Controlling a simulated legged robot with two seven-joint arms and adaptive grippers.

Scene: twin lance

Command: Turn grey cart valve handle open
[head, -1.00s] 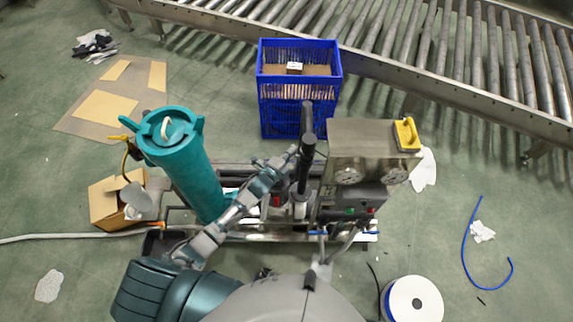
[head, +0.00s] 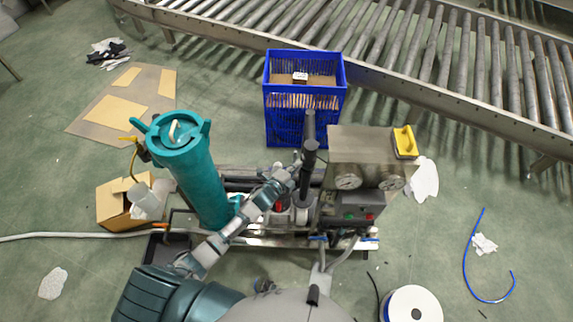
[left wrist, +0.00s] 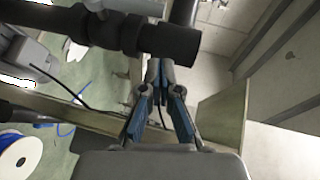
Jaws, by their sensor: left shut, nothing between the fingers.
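My left gripper (head: 291,172) reaches across the cart to the dark upright pipe beside the metal box. In the left wrist view the left gripper (left wrist: 160,70) is shut, its blue-padded fingers meeting and empty. The tips lie close to a black pipe fitting (left wrist: 165,42) crossing the top; I cannot tell whether they touch it. The cart (head: 265,241) carries a teal canister (head: 195,172), a dark upright pipe (head: 308,160) and a metal gauge box (head: 360,148). Small blue levers (head: 318,238) show low on its piping. I cannot make out which part is the grey valve handle.
A blue crate (head: 304,118) stands behind the cart, before a roller conveyor (head: 400,65). A cardboard box (head: 116,203) is left of the canister. A white spool (head: 412,306) and blue hose (head: 466,262) lie on the floor to the right.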

